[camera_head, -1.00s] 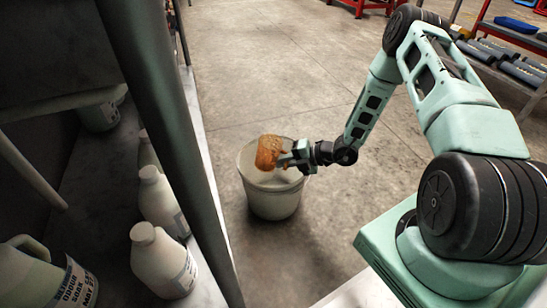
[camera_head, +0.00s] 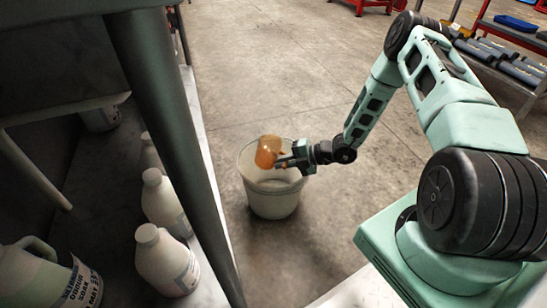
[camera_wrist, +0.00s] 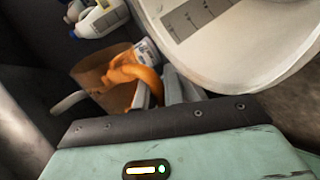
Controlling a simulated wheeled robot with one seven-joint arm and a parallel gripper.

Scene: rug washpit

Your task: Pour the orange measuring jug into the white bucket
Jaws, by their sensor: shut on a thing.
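The orange measuring jug (camera_head: 268,150) is see-through and hangs over the white bucket (camera_head: 273,200), above its rim in the head view. It looks tilted; whether anything is in it or flowing out I cannot tell. My gripper (camera_head: 287,159) is shut on the jug's handle at the bucket's right side. In the wrist view, the jug (camera_wrist: 97,77) shows its orange handle at the gripper's fingers (camera_wrist: 157,95). The bucket (camera_wrist: 235,45) fills the upper right there, with dark scale marks on its wall. The bucket stands upright on the floor.
A grey post (camera_head: 170,130) and a shelf with several white bottles (camera_head: 165,262) stand left of the bucket. A rack with dark rolls (camera_head: 505,62) is at the upper right. The concrete floor (camera_head: 300,70) behind the bucket is clear.

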